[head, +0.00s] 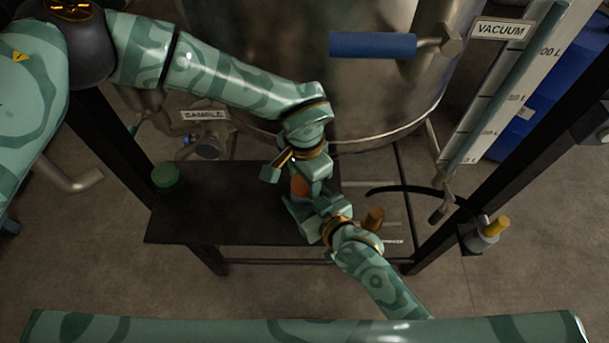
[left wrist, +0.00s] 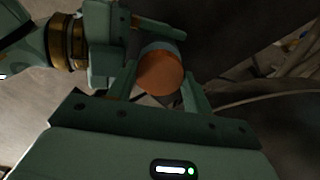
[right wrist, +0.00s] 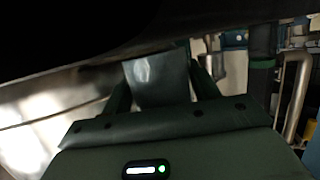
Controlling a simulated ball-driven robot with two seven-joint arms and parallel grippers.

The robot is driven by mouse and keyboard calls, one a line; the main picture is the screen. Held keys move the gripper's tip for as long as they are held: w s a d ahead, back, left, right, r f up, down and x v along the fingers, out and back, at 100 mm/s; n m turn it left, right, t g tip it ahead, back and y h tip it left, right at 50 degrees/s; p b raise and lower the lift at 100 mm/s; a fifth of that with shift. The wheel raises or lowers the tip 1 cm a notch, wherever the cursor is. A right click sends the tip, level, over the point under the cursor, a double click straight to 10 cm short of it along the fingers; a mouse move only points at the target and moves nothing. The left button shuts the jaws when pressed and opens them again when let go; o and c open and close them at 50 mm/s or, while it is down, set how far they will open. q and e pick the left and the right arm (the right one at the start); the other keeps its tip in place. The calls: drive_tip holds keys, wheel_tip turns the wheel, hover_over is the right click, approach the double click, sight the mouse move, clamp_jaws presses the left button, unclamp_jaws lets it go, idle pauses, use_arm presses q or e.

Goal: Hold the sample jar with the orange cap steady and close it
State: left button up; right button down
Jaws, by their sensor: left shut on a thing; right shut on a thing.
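The orange cap (head: 300,187) sits between my two grippers above the dark shelf (head: 225,205). My left gripper (head: 296,174) is shut on the cap, and the cap's round face (left wrist: 160,74) shows between its fingers in the left wrist view. The sample jar's greyish body (right wrist: 157,80) lies between my right gripper's fingers in the right wrist view. My right gripper (head: 305,203) is shut on the jar. A strip of the jar shows behind the cap in the left wrist view. I cannot tell whether the cap is seated; most of the jar is hidden.
A green-capped jar (head: 165,176) stands at the shelf's left end. A large steel vessel (head: 290,70) with a blue handle (head: 372,45) rises behind. A brown cylindrical thing (head: 373,218) is right of my right gripper. The shelf's left half is mostly clear.

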use_arm(q)
drive_tip(key=o, duration=0.9)
drive_tip(key=shift+o, duration=0.2)
drive_tip(key=shift+s, duration=0.1)
drive_tip(key=shift+r, duration=2.25)
drive_tip(key=shift+c, duration=0.4)
